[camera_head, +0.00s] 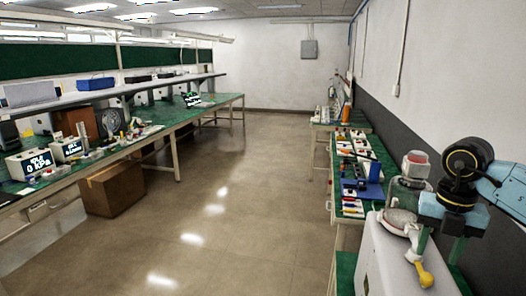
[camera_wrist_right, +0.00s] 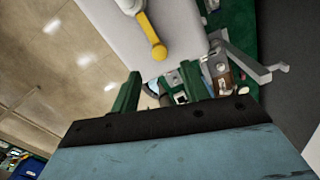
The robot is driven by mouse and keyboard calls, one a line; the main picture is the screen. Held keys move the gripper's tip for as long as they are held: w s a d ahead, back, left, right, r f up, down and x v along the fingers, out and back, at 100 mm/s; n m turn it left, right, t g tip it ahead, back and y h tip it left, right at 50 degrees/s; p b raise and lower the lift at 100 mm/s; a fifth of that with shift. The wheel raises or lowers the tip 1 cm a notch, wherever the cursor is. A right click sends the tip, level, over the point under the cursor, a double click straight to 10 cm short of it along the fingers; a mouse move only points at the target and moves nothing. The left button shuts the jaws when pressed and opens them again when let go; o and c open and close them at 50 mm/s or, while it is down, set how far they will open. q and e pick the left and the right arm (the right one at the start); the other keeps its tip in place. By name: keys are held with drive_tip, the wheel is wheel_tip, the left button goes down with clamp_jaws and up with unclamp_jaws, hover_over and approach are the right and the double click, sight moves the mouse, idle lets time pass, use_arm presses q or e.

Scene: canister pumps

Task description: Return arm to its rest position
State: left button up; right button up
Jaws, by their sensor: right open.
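My right gripper (camera_head: 440,250) hangs at the right of the head view, its green fingers apart and pointing down. It also shows in the right wrist view (camera_wrist_right: 160,72), with nothing gripped between the fingers. A yellow-ended handle (camera_head: 425,274) sits in front of the pump, close to the fingers in the picture. The handle also shows beyond the fingertips in the right wrist view (camera_wrist_right: 152,38). My left gripper is not in view.
A white cabinet (camera_head: 383,262) lies under the pump. A green bench (camera_head: 347,207) with small tools and a blue device (camera_head: 369,185) continues behind it along the wall. A long bench (camera_head: 150,140) with instruments and a cardboard box (camera_head: 114,190) are at left. The floor (camera_head: 240,200) between is clear.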

sight(428, 275)
wheel_tip(428, 275, up, 7)
wheel_tip(428, 275, down, 13)
drive_tip(key=shift+s+p, duration=0.1)
drive_tip(key=shift+p, duration=0.3)
drive_tip(key=shift+f, duration=0.35)
drive_tip(key=n, duration=0.8)
drive_tip(key=shift+r+n, duration=0.1)
drive_tip(key=shift+n, duration=0.3)
drive_tip(key=n+p, duration=0.1)
drive_tip(key=n, duration=0.3)
drive_tip(key=shift+d+n, duration=0.1)
drive_tip(key=shift+n, duration=0.2)
drive_tip(key=n+p, duration=0.1)
drive_tip(key=n, duration=0.3)
drive_tip(key=shift+n, duration=0.4)
drive_tip(key=shift+w, duration=0.2)
